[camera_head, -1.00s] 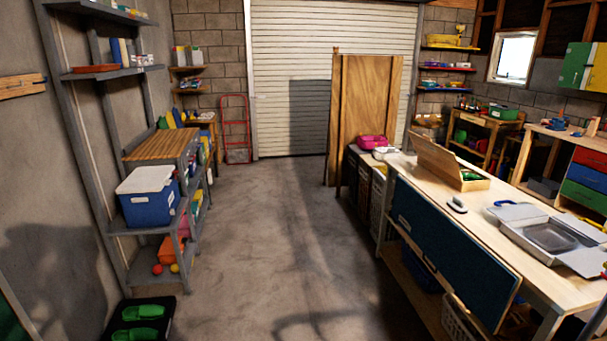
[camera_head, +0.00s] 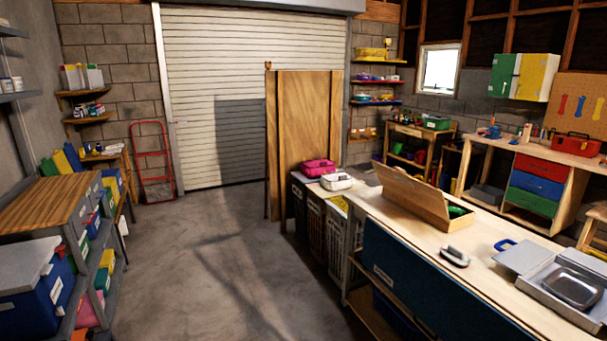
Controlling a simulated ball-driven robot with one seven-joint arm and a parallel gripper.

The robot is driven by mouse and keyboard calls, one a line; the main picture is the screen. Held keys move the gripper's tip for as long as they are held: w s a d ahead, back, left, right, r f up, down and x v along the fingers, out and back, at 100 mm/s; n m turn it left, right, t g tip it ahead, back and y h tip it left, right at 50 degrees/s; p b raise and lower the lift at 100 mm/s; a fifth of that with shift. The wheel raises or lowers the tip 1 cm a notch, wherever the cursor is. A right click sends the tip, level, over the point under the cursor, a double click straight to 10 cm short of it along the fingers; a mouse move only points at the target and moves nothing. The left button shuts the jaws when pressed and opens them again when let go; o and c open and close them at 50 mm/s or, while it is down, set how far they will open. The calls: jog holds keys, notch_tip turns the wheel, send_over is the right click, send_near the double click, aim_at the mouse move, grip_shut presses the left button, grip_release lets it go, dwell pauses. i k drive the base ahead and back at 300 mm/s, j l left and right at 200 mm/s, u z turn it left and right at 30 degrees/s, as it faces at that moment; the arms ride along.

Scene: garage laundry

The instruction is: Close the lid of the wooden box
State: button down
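The wooden box (camera_head: 447,218) sits on the light wood bench (camera_head: 425,240) right of centre in the head view. Its lid (camera_head: 412,192) stands open, tilted up and back toward the left of the box. Something green (camera_head: 457,211) shows inside. The lid hides part of the box's interior. My gripper is not in view.
A grey-and-white iron-like object (camera_head: 455,256) and an open grey case (camera_head: 560,275) lie on the bench nearer me. Pink (camera_head: 318,168) and white (camera_head: 337,181) containers stand beyond the box. The concrete floor (camera_head: 225,260) left of the bench is clear; shelving lines the left side.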

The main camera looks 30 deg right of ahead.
aim_at(431, 199)
jog(key=i+u, duration=0.2)
jog(key=i, duration=0.35)
jog(key=i+l+u, duration=0.15)
jog(key=i, duration=0.4)
jog(key=i+l+u, duration=0.2)
jog(key=i, duration=0.4)
jog(key=i+l+z, duration=0.25)
jog(key=l, duration=0.15)
jog(key=i+l+z, duration=0.25)
jog(key=i+l, duration=0.05)
jog(key=l, duration=0.1)
